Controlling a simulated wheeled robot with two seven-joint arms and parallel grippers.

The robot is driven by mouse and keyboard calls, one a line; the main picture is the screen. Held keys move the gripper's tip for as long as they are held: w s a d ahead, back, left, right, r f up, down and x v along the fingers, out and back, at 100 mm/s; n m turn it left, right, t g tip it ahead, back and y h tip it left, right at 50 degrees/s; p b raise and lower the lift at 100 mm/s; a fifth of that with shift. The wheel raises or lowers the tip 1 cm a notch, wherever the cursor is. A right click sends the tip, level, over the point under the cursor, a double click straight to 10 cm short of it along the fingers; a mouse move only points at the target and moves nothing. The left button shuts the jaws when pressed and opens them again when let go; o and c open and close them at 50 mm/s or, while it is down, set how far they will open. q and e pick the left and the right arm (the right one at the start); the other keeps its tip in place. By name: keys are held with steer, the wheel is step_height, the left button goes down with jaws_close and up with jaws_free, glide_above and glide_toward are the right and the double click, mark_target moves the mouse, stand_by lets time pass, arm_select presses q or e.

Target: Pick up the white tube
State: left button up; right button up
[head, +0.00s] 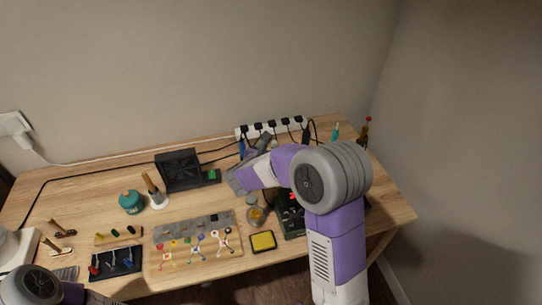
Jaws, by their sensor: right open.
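I cannot make out a white tube with certainty; it may be hidden behind my right arm or too small to tell. My right gripper (236,183) is open over the middle of the workbench (90,203), right of the black box. Its fingers are small in the picture, and nothing shows held between them. My right forearm and elbow cover the bench's right part. Of my left arm only a joint shows at the bottom left corner; its gripper is out of view.
A white power strip (283,127) with plugs runs along the back. A black box (181,169), a teal pot (131,202), a small jar (256,216), a yellow pad (263,241) and a tool board (185,253) crowd the bench. Walls stand behind and to the right.

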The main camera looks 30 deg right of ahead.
steer(key=b+x, duration=0.1)
steer(key=x, duration=0.5)
steer(key=shift+w+a+f+b, duration=0.15)
steer(key=shift+w+a+b, duration=0.05)
steer(key=shift+b, duration=0.1)
jaws_close()
